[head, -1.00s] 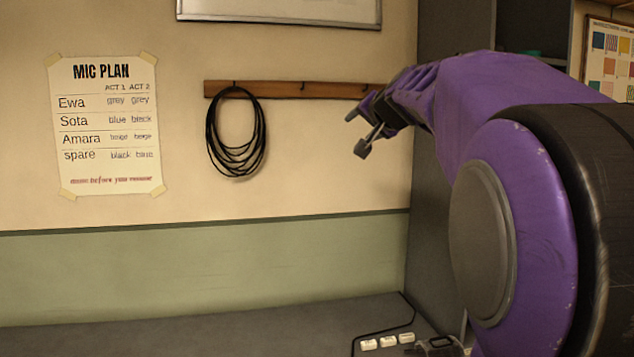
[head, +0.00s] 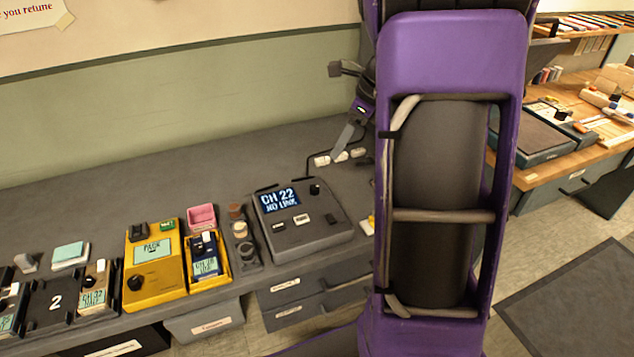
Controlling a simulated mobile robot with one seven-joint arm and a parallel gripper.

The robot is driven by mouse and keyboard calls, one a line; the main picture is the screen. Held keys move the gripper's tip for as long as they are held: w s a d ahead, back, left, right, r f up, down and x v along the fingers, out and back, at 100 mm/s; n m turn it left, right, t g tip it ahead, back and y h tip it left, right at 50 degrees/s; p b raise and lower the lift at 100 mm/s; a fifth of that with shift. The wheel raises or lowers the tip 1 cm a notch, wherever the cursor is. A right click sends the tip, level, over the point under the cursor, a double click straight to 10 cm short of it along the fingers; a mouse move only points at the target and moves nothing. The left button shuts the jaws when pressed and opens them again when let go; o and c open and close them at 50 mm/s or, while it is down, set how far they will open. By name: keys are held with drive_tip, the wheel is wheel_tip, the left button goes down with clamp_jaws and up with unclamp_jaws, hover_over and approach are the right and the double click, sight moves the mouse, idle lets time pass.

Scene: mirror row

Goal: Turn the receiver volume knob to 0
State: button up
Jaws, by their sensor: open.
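The dark grey receiver (head: 325,236) sits on the grey counter left of my arm. Its lit screen (head: 278,199) reads "CH 22 NO LINK". A small black knob (head: 315,189) stands on its top face, right of the screen; its exact setting is too small to read. My gripper (head: 343,106) is open and empty, with its fingers spread apart. In the picture it is above and a little right of the receiver, apart from the knob. My large purple arm hides the counter right of the receiver.
A yellow unit (head: 158,260) with a black knob and a smaller yellow holder (head: 221,268) stand left of the receiver. White plugs (head: 340,158) lie behind it. The counter's back left (head: 120,180) is clear. Drawers (head: 320,293) are below; a wooden bench (head: 560,100) is at right.

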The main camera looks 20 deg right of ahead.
sight(315, 187)
drive_tip(key=b+x, duration=0.3)
drive_tip(key=x, duration=1.2)
drive_tip(key=shift+c, duration=0.3)
clamp_jaws()
